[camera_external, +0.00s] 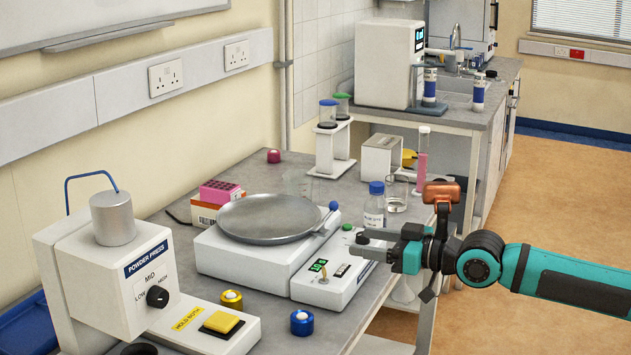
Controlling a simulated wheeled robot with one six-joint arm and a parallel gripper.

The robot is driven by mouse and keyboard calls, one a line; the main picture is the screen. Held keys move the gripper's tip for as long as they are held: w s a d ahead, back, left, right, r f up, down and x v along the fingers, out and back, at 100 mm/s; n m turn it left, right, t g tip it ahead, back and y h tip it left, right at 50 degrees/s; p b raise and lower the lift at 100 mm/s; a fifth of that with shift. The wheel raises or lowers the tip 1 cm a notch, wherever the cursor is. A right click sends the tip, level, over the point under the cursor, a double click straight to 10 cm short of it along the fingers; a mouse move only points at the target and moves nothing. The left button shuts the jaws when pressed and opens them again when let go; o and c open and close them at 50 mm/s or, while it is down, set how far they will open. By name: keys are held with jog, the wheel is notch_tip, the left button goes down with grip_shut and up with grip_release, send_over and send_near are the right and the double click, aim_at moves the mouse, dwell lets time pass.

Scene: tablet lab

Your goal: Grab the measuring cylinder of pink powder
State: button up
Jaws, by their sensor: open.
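The measuring cylinder (421,170) stands upright on the bench, right of centre, with pink powder in its lower part. My gripper (370,243) is in front of it and to its left in the picture, lower in the view. The gripper is open, its fingers pointing left, with nothing seen between them. It is apart from the cylinder. The cylinder's foot is partly hidden behind the things in front.
A blue-capped bottle (374,208) and a glass beaker (397,194) stand close to the cylinder. A grey-white box (381,157) is left of it. A balance-like device with a round pan (268,218) fills the bench middle. A powder press (110,275) stands front left.

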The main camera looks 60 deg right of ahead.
jog(key=shift+r, duration=0.1)
jog(key=w+d+r+m+g+h, duration=0.25)
jog(key=w+d+r, duration=0.55)
jog(key=d, duration=0.4)
jog(key=w+d+r+m+g+h, duration=0.15)
jog(key=w+d+r+g, duration=0.25)
jog(key=w+d+r, duration=0.6)
jog(key=m+g+y, duration=0.1)
jog(key=m+g, duration=0.3)
jog(key=g, duration=0.3)
send_over(425, 127)
jog(key=s+a, duration=0.4)
jog(key=s, duration=0.1)
notch_tip(425, 127, down, 4)
jog(key=shift+g, duration=0.25)
jog(key=x, duration=1.7)
jog(key=shift+w+a+f, duration=0.1)
jog(key=shift+w+f, duration=0.15)
jog(key=shift+w, duration=0.1)
grip_shut()
